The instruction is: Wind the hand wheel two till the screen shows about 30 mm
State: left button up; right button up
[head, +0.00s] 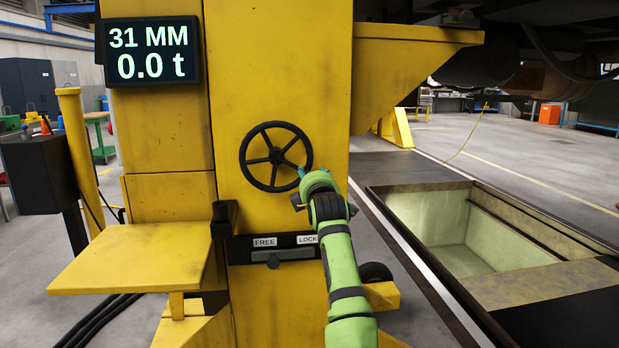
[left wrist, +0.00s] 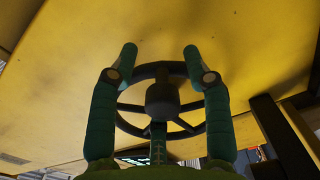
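The screen (head: 150,52) on the yellow column reads 31 MM and 0.0 t. The black hand wheel (head: 276,157), with several spokes and a central hub, is on the column's front face. It also shows in the left wrist view, hub (left wrist: 162,100) in the middle. My left gripper (head: 298,186) is at the wheel's lower right. I cannot tell whether a finger touches the rim. My right gripper is not in view.
Below the wheel is a bar labelled FREE and LOCK with a dark handle (head: 288,254). A yellow shelf (head: 135,259) juts out at lower left. A yellow bracket (head: 405,60) reaches right toward the railcar's underside. An open floor pit (head: 425,228) lies at right.

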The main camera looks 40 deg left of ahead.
pick_arm(q)
jog(key=shift+s+a+r, duration=0.1)
jog(key=shift+s+r, duration=0.05)
jog(key=shift+s, duration=0.1)
jog(key=v, duration=0.7)
jog(key=shift+d, duration=0.2)
